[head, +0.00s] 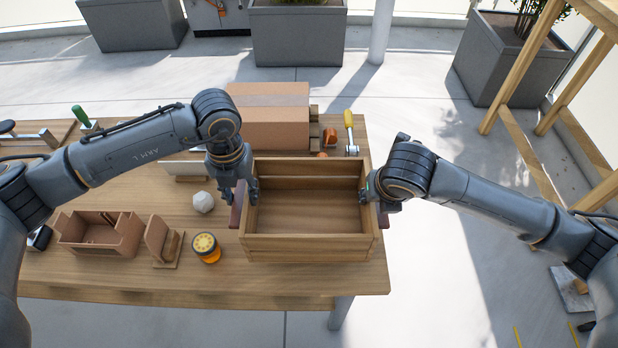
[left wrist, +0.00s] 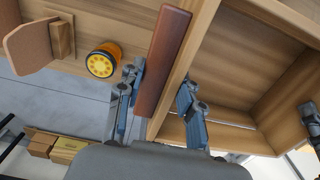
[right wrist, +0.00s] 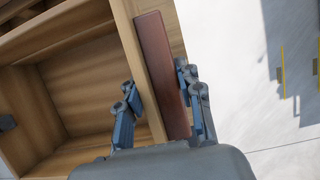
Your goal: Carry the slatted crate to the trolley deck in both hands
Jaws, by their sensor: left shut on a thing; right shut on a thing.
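The slatted crate (head: 308,247) is an empty, open-topped wooden box at the right end of the workbench. It looks level; I cannot tell whether it rests on the top or hangs just above it. My left gripper (head: 244,188) is shut on its left side, with fingers either side of the wall and red-brown handle bar (left wrist: 162,62). My right gripper (head: 371,190) is shut on its right side in the same way, around the wall and the other handle bar (right wrist: 162,75). I cannot make out the trolley deck in any view.
On the workbench (head: 200,285), a yellow-lidded jar (head: 206,247), a white faceted object (head: 203,202) and a small wooden box (head: 98,238) stand left of the crate. A cardboard box (head: 268,115) is behind it.

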